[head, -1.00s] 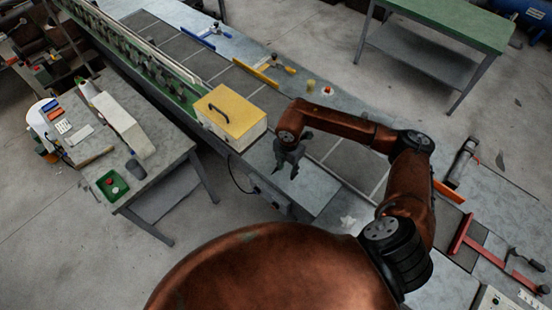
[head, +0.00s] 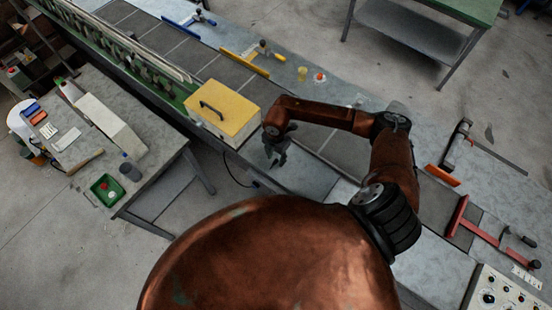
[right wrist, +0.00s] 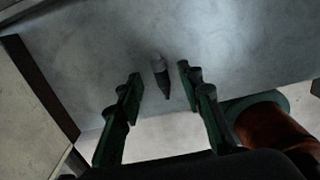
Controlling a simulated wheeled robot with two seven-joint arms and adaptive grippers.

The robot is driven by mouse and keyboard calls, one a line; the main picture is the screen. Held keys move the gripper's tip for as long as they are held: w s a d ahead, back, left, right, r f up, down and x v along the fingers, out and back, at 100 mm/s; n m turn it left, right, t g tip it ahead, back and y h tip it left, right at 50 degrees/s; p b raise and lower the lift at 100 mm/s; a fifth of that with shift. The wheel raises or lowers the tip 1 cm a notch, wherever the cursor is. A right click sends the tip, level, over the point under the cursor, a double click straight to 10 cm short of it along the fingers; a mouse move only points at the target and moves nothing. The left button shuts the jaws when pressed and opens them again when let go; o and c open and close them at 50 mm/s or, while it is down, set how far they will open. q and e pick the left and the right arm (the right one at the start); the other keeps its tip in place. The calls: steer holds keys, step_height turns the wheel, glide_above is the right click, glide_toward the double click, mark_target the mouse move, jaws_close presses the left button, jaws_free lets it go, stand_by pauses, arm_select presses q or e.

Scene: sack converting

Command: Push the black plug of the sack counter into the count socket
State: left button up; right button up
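My right gripper (head: 276,158) hangs over the bare grey plate at the near edge of the long bench, just right of the box with the yellow lid (head: 228,103). In the right wrist view my right gripper (right wrist: 159,92) is open, with its two green fingers apart. A small dark plug-like piece (right wrist: 160,75) shows between and beyond the fingertips against the grey surface; neither finger visibly touches it. A thin black cable (head: 229,172) loops below the bench edge near the box. I cannot make out the count socket. My left gripper is not in view.
A side table (head: 160,172) at left carries a green tray (head: 106,190), a dark cup and tools. Clamps with red (head: 458,216) and orange bars lie on the bench at right. A control panel (head: 500,295) is at the lower right. Floor is open between side table and bench.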

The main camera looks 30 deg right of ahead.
steer(key=shift+s+f, duration=0.15)
steer(key=shift+f, duration=0.1)
steer(key=shift+c, duration=0.3)
steer(key=shift+c, duration=0.8)
jaws_close()
